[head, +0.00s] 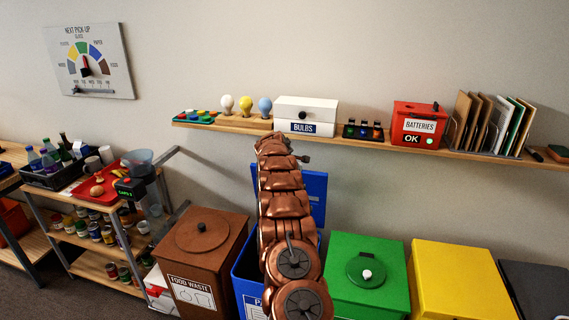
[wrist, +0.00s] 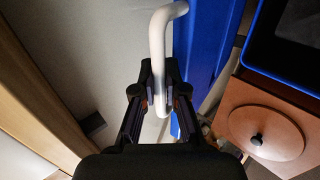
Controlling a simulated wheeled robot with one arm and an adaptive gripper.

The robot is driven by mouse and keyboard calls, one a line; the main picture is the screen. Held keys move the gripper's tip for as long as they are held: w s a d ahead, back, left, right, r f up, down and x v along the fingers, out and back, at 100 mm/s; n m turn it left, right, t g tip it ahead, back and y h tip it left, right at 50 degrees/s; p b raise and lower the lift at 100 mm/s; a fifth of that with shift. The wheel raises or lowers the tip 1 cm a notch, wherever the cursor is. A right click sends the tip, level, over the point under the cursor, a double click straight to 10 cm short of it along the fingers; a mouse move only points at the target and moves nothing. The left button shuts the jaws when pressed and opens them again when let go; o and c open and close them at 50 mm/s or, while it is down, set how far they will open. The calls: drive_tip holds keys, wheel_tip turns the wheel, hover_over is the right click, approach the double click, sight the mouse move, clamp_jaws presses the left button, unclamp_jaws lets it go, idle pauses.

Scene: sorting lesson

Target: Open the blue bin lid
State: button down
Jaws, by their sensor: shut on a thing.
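The blue bin (head: 243,276) stands between the brown and green bins, partly hidden behind my copper arm. Its blue lid (head: 316,192) is raised, standing up near the wall behind my arm. In the wrist view the lid (wrist: 203,50) is seen as a blue panel beside a white bar handle (wrist: 157,45). My gripper (wrist: 160,103) is shut on this white handle, with a finger on each side of it. The bin's blue rim and dark inside (wrist: 288,80) show at the upper right. In the head view my arm hides the gripper and handle.
A brown food waste bin (head: 198,262) stands to the left. A green bin (head: 367,290) and a yellow bin (head: 462,281) stand to the right. A wall shelf (head: 360,146) with boxes, bulbs and folders runs above, close to my upper arm.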

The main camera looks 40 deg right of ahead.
drive_tip(key=shift+w+d, duration=0.2)
idle(0.5)
drive_tip(key=c, duration=1.2)
unclamp_jaws()
drive_tip(key=shift+s+r, duration=0.1)
drive_tip(key=v, duration=1.1)
drive_tip(key=shift+a+r, duration=0.15)
drive_tip(key=shift+r, duration=0.2)
drive_tip(key=shift+s, duration=0.1)
